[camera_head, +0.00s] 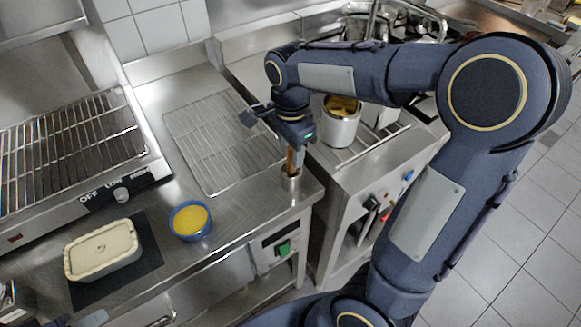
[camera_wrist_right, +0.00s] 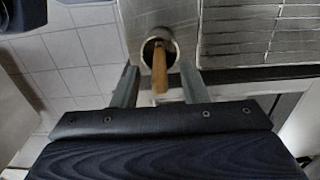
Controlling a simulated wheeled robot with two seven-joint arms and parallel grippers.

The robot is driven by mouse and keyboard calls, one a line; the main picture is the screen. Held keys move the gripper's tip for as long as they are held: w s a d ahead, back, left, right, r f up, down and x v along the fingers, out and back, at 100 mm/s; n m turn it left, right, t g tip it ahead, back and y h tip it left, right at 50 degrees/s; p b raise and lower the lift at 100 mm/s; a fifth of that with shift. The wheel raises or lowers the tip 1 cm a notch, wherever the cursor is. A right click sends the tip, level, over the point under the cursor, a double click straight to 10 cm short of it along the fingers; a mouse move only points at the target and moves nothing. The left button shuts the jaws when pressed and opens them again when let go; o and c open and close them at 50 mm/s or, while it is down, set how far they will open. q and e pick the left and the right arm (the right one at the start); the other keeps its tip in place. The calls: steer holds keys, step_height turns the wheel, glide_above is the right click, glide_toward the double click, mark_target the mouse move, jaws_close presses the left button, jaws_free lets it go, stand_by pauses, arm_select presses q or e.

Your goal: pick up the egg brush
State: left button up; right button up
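The egg brush stands handle up in a small metal cup (camera_head: 291,183) near the counter's front corner. Its wooden handle (camera_head: 290,160) shows just below my right gripper (camera_head: 291,147) in the head view. In the right wrist view, the egg brush handle (camera_wrist_right: 160,72) rises from the round metal cup (camera_wrist_right: 148,45). The right gripper (camera_wrist_right: 160,80) is open, with one finger on each side of the handle and visible gaps between. The bristles are hidden inside the cup. My left gripper is not in view.
A blue bowl of yellow liquid (camera_head: 190,221) and a pie (camera_head: 103,250) on a dark mat (camera_head: 148,262) are to the left. A wire rack (camera_head: 215,140) lies behind the cup. A grill (camera_head: 65,150) stands at far left. A pot (camera_head: 341,125) stands right of the gripper.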

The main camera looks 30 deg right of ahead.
mark_target(291, 166)
steer(key=shift+f, duration=1.35)
jaws_close()
steer(key=shift+r, duration=0.15)
